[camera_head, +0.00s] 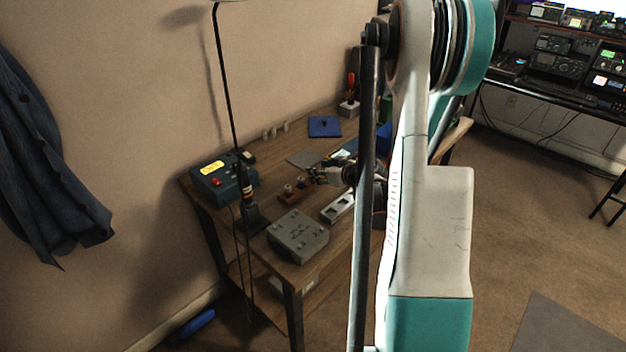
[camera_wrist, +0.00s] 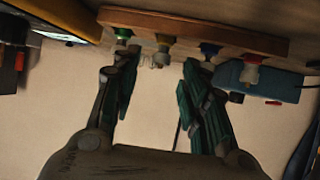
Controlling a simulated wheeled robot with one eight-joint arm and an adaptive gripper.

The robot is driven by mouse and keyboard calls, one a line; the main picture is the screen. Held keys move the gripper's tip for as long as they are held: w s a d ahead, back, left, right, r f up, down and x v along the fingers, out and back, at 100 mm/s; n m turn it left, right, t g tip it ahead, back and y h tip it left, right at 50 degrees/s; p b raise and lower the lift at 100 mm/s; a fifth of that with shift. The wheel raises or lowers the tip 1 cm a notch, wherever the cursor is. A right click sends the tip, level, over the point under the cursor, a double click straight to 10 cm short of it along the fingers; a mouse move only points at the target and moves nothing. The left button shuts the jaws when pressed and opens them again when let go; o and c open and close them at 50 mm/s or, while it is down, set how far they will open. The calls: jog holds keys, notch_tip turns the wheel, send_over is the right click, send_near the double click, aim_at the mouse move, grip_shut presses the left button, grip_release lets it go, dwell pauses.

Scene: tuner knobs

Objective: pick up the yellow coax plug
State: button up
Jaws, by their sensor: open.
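In the wrist view, a wooden rack (camera_wrist: 195,30) crosses the top with a row of coax plugs. The one with a yellow-orange collar (camera_wrist: 165,39), taken as the yellow coax plug, shows between and just beyond my fingertips; its metal end points toward my gripper. My gripper (camera_wrist: 158,65) is open and empty, its two dark green fingers spread on either side of that plug's line. I cannot tell the exact gap in depth. In the head view my gripper (camera_head: 318,176) is low over the table beside the rack (camera_head: 293,194); the yellow collar cannot be made out there.
A green-collared plug (camera_wrist: 122,33) is near the left finger, a blue one (camera_wrist: 209,49) near the right finger, and a red one (camera_wrist: 252,59) farther right. On the table (camera_head: 262,212) are a grey box (camera_head: 298,238), a teal box (camera_head: 222,183) and a metal block (camera_head: 338,207).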

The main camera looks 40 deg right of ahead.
jog(key=b+x, duration=0.1)
jog(key=x, duration=0.2)
jog(key=shift+w+f, duration=0.15)
grip_shut()
